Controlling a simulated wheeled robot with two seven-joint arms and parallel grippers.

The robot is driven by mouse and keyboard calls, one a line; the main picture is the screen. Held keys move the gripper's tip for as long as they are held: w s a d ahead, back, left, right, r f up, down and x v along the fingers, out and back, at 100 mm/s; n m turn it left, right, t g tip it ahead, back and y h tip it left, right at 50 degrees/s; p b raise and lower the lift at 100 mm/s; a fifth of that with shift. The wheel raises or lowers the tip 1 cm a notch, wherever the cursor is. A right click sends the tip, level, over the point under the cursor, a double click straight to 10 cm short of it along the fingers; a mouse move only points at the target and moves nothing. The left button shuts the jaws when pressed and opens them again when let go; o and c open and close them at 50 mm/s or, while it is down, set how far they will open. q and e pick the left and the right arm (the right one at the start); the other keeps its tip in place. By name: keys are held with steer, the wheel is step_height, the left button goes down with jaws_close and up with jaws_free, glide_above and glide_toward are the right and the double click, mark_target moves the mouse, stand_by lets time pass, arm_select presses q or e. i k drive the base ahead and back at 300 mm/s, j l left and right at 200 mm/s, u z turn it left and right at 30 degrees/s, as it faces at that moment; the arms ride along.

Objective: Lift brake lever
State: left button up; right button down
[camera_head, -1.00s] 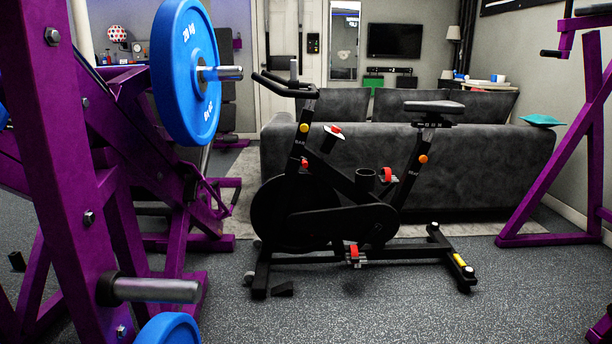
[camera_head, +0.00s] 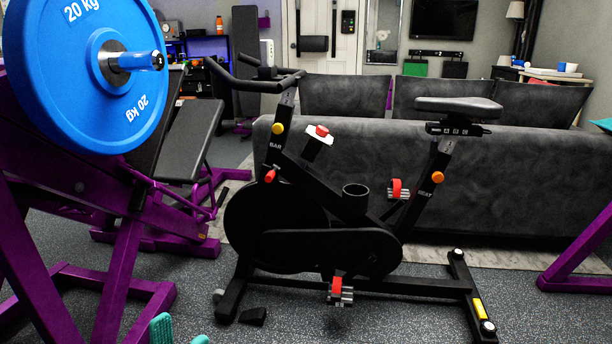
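A black exercise bike (camera_head: 330,230) stands in the middle, side on, handlebars to the left. A red-topped part on a light plate (camera_head: 318,138) sits on its sloping frame behind the handlebar post. A red knob (camera_head: 270,175) sits lower on the front post. I cannot tell for sure which is the brake lever; both are in clear view. Two teal fingertips at the bottom edge, left of centre, look like my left gripper (camera_head: 181,334). They are apart, with nothing seen between them, in front of the bike and well below these red parts. My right gripper is out of view.
A purple weight machine with a blue 20 kg plate (camera_head: 88,70) fills the left side, close to me. A grey sofa (camera_head: 530,175) stands right behind the bike. A purple frame leg (camera_head: 582,250) is at the right. Floor in front of the bike is mostly clear.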

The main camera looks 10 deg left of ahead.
mark_target(269, 178)
steer(key=i+j, duration=0.25)
steer(key=i, duration=0.2)
steer(key=i+j, duration=0.2)
steer(key=i, duration=0.3)
steer(key=i+j, duration=0.25)
steer(key=i, duration=0.2)
steer(key=i+j, duration=0.2)
steer(key=j, duration=0.15)
steer(key=i+j, duration=0.2)
steer(key=j, duration=0.1)
